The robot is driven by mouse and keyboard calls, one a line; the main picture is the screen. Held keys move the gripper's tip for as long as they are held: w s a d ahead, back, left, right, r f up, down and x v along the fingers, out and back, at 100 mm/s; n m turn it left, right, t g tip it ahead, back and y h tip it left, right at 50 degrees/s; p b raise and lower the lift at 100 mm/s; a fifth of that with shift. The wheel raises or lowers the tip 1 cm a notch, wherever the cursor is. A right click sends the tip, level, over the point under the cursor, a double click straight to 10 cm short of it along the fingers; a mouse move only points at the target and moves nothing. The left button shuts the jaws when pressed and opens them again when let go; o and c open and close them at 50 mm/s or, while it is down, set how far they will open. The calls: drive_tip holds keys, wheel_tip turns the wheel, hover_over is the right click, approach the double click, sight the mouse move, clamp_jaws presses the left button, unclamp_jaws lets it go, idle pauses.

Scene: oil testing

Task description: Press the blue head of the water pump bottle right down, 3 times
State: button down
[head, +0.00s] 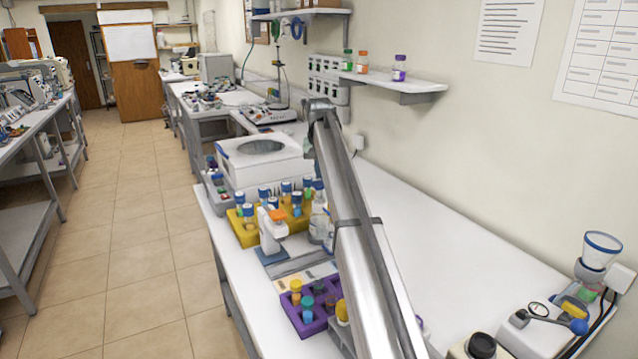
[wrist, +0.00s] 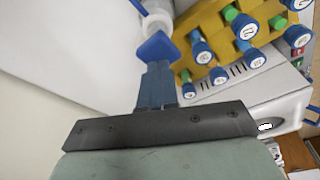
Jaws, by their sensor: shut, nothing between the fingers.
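In the wrist view my gripper (wrist: 157,68) is shut, with nothing between its fingers. The blue pump head (wrist: 156,46) lies straight beyond the fingertips and overlaps them in the picture. I cannot tell whether they touch or how far the head is pressed down. The whitish bottle (wrist: 157,18) shows behind the blue head, cut by the top edge. In the head view a clear bottle (head: 317,228) stands on the bench just left of my arm, partly covered by it. My gripper is hidden in that view.
A yellow rack (head: 244,238) of blue-capped vials stands left of the bottle; it also shows in the wrist view (wrist: 183,72). A white device with an orange top (head: 270,232) is close by. A purple rack (head: 306,328) is nearer. The bench right of my arm is mostly clear.

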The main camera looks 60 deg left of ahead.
sight(320, 183)
drive_tip(key=shift+f, duration=0.15)
drive_tip(key=shift+d+x, duration=0.15)
drive_tip(key=shift+x, duration=0.7)
drive_tip(key=shift+d+x, duration=0.15)
drive_tip(key=shift+x, duration=0.7)
drive_tip(key=shift+s, duration=0.2)
drive_tip(key=shift+a+v, duration=0.15)
drive_tip(key=shift+v, duration=0.75)
drive_tip(key=shift+a+v, duration=0.15)
drive_tip(key=shift+v, duration=0.8)
drive_tip(key=shift+w+f, duration=0.15)
drive_tip(key=shift+w, duration=0.05)
drive_tip(key=shift+d+x, duration=0.15)
drive_tip(key=shift+x, duration=0.7)
drive_tip(key=shift+d+x, duration=0.15)
drive_tip(key=shift+x, duration=0.7)
drive_tip(key=shift+s+f, duration=0.1)
drive_tip(key=shift+s, duration=0.05)
drive_tip(key=shift+w+a+v, duration=0.1)
drive_tip(key=shift+a+v, duration=0.05)
drive_tip(key=shift+v, duration=0.8)
drive_tip(key=shift+w+a+v, duration=0.1)
drive_tip(key=shift+a+v, duration=0.1)
drive_tip(key=shift+v, duration=0.8)
